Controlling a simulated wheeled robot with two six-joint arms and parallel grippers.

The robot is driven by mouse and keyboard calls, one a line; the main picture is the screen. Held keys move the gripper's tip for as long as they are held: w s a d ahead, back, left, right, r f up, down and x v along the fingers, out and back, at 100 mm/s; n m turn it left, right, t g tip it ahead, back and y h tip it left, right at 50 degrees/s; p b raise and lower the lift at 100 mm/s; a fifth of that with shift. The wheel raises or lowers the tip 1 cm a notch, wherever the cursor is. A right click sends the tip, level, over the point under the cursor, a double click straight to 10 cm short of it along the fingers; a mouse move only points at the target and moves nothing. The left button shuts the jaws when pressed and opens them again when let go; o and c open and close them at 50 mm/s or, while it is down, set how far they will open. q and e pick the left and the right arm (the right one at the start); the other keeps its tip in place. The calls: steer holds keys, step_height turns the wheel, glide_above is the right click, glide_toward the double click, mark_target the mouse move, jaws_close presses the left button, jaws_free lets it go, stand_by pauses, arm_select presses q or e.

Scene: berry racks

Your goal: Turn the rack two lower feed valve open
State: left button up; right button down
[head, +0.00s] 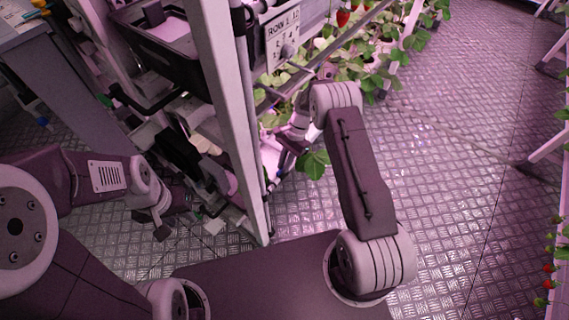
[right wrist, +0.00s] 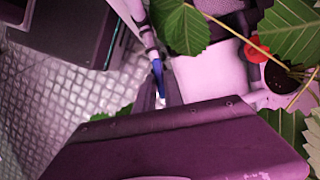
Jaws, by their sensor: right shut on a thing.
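A blue valve lever (right wrist: 158,70) on a pale pipe (right wrist: 146,32) shows in the right wrist view. My right gripper (right wrist: 158,92) is shut on this lever, with one dark finger on each side of it. In the head view the right gripper (head: 283,162) reaches in low beside the rack's pale upright post (head: 228,120), partly hidden by leaves and its own wrist. The valve's exact angle is hard to tell. My left gripper (head: 172,218) hangs over the floor left of the post, its fingers apart and nothing between them.
Strawberry plants (head: 375,65) crowd the rack behind my right arm. Leaves (right wrist: 183,28) and a red berry (right wrist: 256,49) are close to the right gripper. A row sign (head: 283,40) hangs on the rack. The metal floor (head: 450,150) at right is clear.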

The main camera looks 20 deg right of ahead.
steer(key=c, duration=1.4)
jaws_free()
steer(key=shift+c, duration=0.2)
